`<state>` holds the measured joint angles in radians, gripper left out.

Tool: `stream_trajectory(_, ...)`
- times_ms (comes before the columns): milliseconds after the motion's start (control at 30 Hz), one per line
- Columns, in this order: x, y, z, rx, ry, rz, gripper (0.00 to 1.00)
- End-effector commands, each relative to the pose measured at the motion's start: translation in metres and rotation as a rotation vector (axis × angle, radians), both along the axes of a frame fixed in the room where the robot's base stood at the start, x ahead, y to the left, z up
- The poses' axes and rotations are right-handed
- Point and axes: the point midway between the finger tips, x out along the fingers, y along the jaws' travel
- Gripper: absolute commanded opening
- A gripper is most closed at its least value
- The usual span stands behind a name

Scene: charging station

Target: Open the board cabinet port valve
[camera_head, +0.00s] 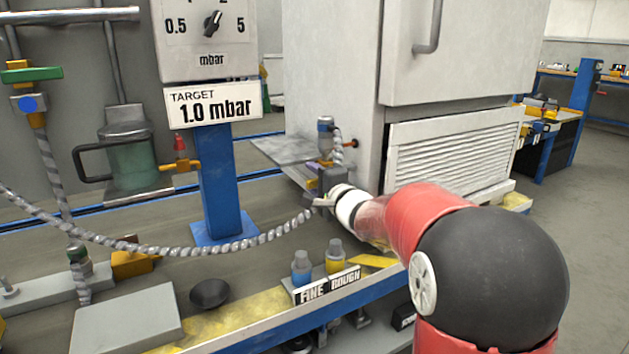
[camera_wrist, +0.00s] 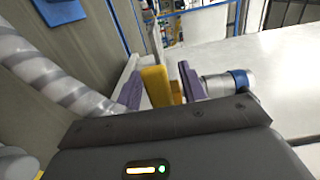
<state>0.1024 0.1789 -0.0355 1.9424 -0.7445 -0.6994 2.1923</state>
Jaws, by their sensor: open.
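The white cabinet (camera_head: 330,80) stands at the back centre. At its lower left side is a port fitting (camera_head: 325,126), a grey cylinder with a blue ring, which also shows in the wrist view (camera_wrist: 226,84). My gripper (camera_head: 317,176) is at this port, partly hidden by its own wrist. In the wrist view, the purple fingers of my gripper (camera_wrist: 160,84) are apart on either side of a yellow valve handle (camera_wrist: 156,88). Whether either finger touches the handle cannot be told. The handle is mostly hidden in the head view.
A grey ribbed hose (camera_head: 165,250) runs across the bench to near my gripper, close on its left. A blue post (camera_head: 220,185) carries a "TARGET 1.0 mbar" sign (camera_head: 212,107). Blue (camera_head: 301,268) and yellow (camera_head: 335,258) knobs marked FINE and ROUGH stand in front.

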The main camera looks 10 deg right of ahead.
Motion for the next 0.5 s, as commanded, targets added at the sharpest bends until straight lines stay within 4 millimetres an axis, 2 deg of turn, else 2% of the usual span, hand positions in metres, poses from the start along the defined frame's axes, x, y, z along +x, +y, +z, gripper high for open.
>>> stream_trajectory(167,-0.0001,0.0000,0.0001,0.000,0.000,0.000,0.42)
stream_trajectory(400,-0.0002,-0.0001,0.0000,0.000,0.000,0.000,0.10)
stream_trajectory(500,-0.0003,-0.0001,0.0000,0.000,0.000,0.000,0.00)
